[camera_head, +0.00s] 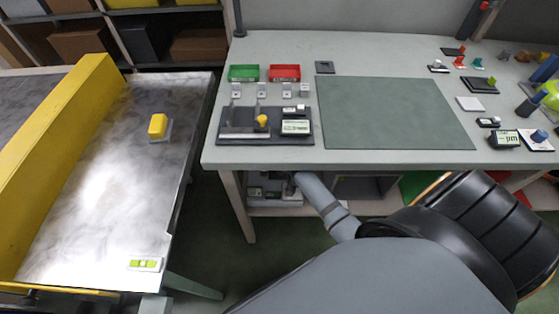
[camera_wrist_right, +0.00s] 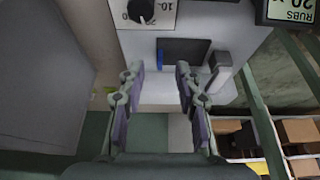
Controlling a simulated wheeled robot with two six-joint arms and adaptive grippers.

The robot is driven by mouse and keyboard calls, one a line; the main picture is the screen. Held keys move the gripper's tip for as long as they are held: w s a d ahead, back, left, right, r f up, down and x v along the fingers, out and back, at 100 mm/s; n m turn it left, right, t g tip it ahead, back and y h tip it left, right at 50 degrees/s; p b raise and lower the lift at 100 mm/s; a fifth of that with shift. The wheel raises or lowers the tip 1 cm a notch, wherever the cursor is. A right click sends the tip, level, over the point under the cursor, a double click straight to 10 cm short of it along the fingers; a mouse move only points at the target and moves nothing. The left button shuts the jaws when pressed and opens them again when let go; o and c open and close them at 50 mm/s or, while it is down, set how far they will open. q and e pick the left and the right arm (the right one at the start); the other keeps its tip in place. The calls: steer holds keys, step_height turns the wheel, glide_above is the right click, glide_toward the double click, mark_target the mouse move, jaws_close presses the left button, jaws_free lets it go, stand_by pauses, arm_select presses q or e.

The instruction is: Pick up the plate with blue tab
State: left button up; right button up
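In the right wrist view a dark square plate (camera_wrist_right: 184,52) with a small blue tab (camera_wrist_right: 160,59) at its left side lies on a light grey surface. My right gripper (camera_wrist_right: 158,75) is open, with its two fingers apart and nothing between them. The fingertips reach toward the near edge of the dark plate and do not visibly touch it. In the head view one of my arms runs below the front edge of the table, where its end is mostly hidden. I cannot pick out the plate there. My left gripper is not in view.
In the wrist view a dial panel (camera_wrist_right: 148,12), a grey-white block (camera_wrist_right: 221,70) and a dark display box (camera_wrist_right: 290,10) are close by.

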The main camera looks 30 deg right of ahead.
steer(key=shift+w+d, duration=0.35)
steer(key=shift+w, duration=0.25)
steer(key=b+x, duration=0.2)
steer(key=x, duration=0.2)
steer(key=shift+w+d+f, duration=0.1)
steer(key=shift+w+f, duration=0.05)
steer(key=shift+f, duration=0.05)
steer(key=shift+w+d+f, duration=0.1)
steer(key=shift+w+f, duration=0.05)
steer(key=shift+f, duration=0.15)
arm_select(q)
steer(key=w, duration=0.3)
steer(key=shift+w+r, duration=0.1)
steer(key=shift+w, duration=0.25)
arm_select(e)
jaws_close()
